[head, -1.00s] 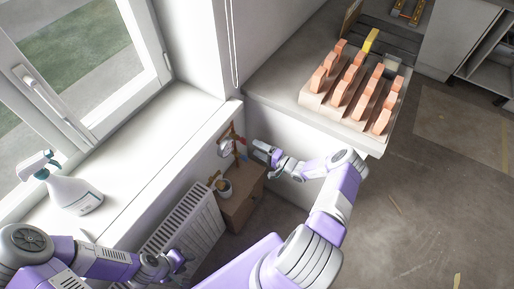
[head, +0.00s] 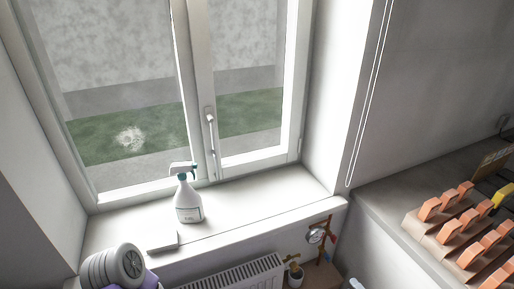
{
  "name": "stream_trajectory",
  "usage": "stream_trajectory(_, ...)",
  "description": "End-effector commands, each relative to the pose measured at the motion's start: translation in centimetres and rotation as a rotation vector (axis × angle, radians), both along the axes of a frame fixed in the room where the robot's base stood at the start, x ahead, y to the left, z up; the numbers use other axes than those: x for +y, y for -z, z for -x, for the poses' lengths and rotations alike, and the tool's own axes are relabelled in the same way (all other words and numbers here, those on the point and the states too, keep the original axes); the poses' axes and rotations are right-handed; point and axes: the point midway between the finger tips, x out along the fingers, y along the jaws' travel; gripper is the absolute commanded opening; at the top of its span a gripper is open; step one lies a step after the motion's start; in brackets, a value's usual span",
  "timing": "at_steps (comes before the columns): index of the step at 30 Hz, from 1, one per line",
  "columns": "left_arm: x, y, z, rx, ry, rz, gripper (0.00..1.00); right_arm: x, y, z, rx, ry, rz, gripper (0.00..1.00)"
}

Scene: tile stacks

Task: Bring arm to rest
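A piece of my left arm (head: 118,268) shows at the bottom left, below the window sill. My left gripper is out of view. My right gripper is also out of view; only a small pale piece, perhaps of the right arm, shows at the bottom edge right of the potted plant. No task object is named besides the arm.
Orange tiles (head: 462,228) stand in rows on the right counter (head: 378,206).

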Motion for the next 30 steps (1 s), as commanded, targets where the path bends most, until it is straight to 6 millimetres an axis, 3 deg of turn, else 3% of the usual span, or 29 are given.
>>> stream_trajectory(1,0.0,0.0,0.0,-0.001,0.001,0.000,0.43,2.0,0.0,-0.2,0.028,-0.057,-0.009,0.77)
stream_trajectory(5,0.0,0.0,-0.1,-0.002,0.000,0.000,0.43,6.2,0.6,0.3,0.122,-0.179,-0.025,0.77)
stream_trajectory(11,0.0,0.0,-0.1,-0.001,0.001,0.001,0.43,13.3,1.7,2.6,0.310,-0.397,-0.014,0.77)
stream_trajectory(14,0.0,0.0,0.0,-0.001,0.001,0.001,0.43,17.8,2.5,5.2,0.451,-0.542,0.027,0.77)
stream_trajectory(17,0.0,0.0,0.0,-0.001,0.001,0.001,0.43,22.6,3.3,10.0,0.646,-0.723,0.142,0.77)
stream_trajectory(18,0.0,0.0,-0.1,-0.001,0.001,0.001,0.43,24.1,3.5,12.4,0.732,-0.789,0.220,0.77)
stream_trajectory(21,0.0,0.0,-0.1,-0.001,0.001,0.001,0.43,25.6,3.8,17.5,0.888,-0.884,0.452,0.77)
stream_trajectory(24,0.0,0.0,-0.1,-0.001,0.001,0.000,0.43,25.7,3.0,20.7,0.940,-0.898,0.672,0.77)
stream_trajectory(30,0.0,0.0,-0.1,-0.001,0.001,0.001,0.43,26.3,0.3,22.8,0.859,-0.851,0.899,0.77)
